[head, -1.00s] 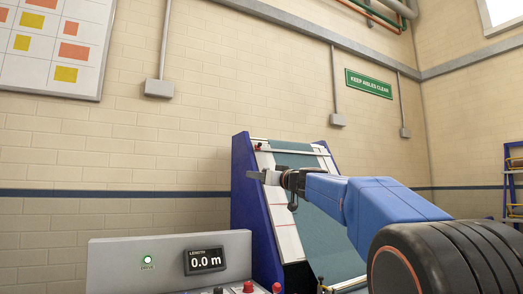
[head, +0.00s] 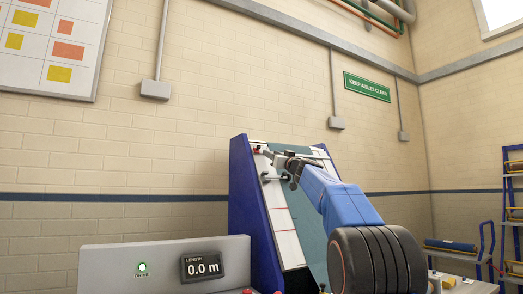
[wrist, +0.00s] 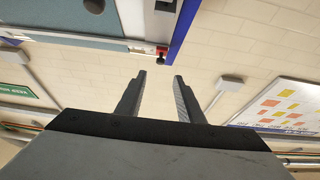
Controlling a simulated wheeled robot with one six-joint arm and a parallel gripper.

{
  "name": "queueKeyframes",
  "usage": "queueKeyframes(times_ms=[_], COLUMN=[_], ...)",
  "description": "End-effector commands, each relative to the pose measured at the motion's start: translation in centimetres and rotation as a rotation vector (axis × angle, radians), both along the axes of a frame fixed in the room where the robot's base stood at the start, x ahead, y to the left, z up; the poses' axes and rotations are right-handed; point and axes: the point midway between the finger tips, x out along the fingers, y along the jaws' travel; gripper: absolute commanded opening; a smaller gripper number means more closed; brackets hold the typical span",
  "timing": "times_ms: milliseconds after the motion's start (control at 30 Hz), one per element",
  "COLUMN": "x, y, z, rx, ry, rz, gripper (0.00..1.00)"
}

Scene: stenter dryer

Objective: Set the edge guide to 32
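The blue-sided machine with a sloped bed (head: 242,185) stands in the middle of the head view, with teal cloth running down it. A small red-topped part (head: 258,149) sits at its upper left edge; a red and black part also shows in the wrist view (wrist: 162,50), beside the end of a pale rail. I cannot tell for certain whether this is the edge guide, and no scale figures are readable. My gripper (head: 268,155) is over the upper bed. In the wrist view my gripper (wrist: 159,78) has its two fingers apart with nothing between them.
A grey console (head: 110,265) with a lit green lamp (head: 142,267) and a length display (head: 202,266) reading 0.0 m stands at lower left. A blue ladder rack (head: 510,200) and a cart with a blue roll (head: 452,246) are at right. The wall is behind.

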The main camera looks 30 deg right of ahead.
Motion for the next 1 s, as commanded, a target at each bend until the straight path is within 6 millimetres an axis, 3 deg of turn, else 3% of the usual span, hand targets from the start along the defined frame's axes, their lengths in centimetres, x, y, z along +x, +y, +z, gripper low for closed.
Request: queueKeyframes(times_ms=[400,1000], x=[5.0,9.6], y=[0.2,0.4], z=[1.9,3.9], rx=[-0.001,-0.002], ry=[0.0,0.0], rz=[0.0,0.001], gripper=[0.34,0.34])
